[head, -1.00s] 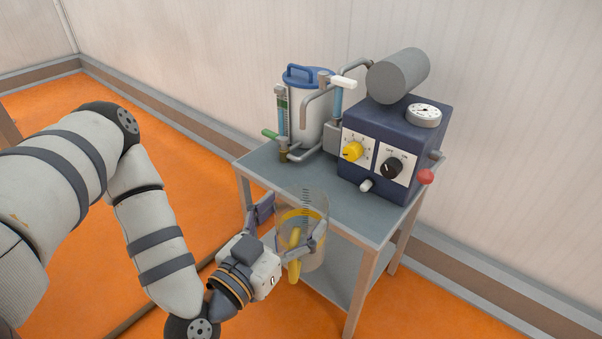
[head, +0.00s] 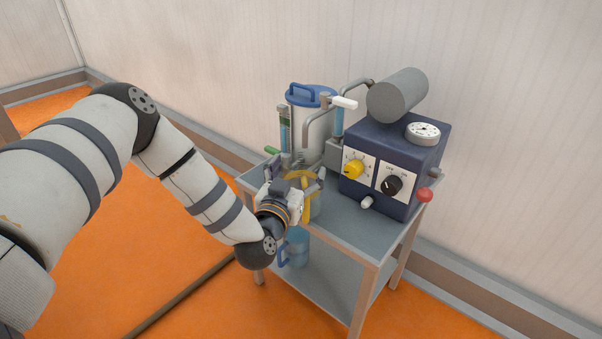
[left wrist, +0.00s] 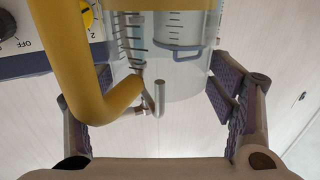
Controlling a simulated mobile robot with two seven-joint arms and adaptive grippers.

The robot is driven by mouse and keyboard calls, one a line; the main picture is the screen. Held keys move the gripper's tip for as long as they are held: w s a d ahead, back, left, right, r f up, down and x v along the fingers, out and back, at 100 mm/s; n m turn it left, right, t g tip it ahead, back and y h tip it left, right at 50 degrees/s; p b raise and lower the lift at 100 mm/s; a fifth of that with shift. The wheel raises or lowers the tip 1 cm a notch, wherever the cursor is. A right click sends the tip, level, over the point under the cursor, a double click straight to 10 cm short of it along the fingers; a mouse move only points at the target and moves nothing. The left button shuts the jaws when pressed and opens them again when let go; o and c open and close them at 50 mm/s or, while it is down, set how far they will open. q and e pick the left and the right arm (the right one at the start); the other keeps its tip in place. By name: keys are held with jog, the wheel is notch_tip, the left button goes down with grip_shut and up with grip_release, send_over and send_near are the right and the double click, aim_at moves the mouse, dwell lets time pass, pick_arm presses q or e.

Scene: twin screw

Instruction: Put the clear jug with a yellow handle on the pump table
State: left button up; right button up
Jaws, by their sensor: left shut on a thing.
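The clear jug (head: 316,206) with its yellow handle (head: 306,192) is at the near left part of the pump table (head: 345,232). My left gripper (head: 297,172) is shut around the jug's body, one finger on each side. In the left wrist view the clear jug (left wrist: 190,88) sits between the purple-padded fingers, with the thick yellow handle (left wrist: 65,45) at the left. The jug looks upright. My arm and hand hide part of its lower body, and I cannot tell whether its base touches the tabletop. My right gripper is not in view.
A white canister with a blue lid (head: 310,95) and pipes stands behind the jug. The blue pump box (head: 420,150) with knobs and a gauge stands to its right. A blue jug (head: 295,248) is on the lower shelf. The tabletop's front right is clear.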

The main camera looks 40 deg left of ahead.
pick_arm(q)
jog(key=shift+x, duration=1)
jog(key=shift+f+b, duration=0.3)
jog(key=shift+f, duration=0.55)
jog(key=shift+r, duration=0.1)
jog(key=o, duration=1.6)
jog(key=shift+f, duration=0.2)
jog(key=shift+o, duration=0.2)
